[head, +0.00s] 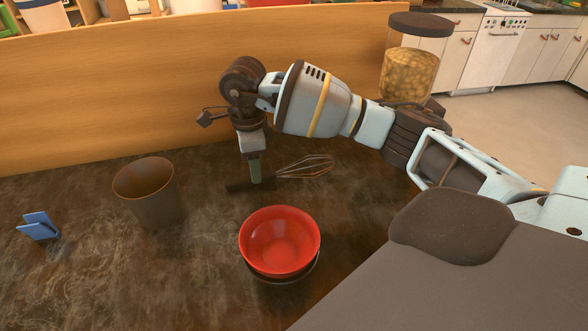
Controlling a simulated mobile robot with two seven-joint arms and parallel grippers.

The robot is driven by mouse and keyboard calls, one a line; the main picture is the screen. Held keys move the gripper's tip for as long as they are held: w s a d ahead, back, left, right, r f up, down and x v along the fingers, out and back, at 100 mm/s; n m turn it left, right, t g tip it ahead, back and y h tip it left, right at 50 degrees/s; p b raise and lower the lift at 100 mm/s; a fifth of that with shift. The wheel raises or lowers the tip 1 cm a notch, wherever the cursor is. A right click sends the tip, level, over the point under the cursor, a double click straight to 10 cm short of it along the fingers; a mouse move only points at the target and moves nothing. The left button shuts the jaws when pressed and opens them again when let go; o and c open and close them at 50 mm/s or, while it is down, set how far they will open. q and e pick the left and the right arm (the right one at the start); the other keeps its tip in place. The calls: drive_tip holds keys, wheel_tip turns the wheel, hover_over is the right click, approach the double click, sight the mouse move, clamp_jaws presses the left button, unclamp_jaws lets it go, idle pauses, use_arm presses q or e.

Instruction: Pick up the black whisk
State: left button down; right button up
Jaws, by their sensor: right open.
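The black whisk (305,167) lies on the dark counter, its wire loops pointing right and its dark handle to the left. My right gripper (256,180) reaches down over the whisk from above, with its fingertips at the handle. Its jaws are open. One greenish finger shows in front of the handle and hides part of it; the other finger is hard to make out. I cannot tell whether the fingers touch the handle. My left gripper is not in view.
A red bowl (280,240) sits on a darker bowl just in front of the whisk. A brown cup (148,191) stands to the left, with a blue folded object (38,227) farther left. A wooden panel (120,85) rises behind. A lidded jar (408,72) stands back right.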

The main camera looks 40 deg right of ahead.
drive_tip(key=shift+f, duration=1.6)
clamp_jaws()
wheel_tip(320, 180, up, 9)
drive_tip(key=shift+r, duration=0.55)
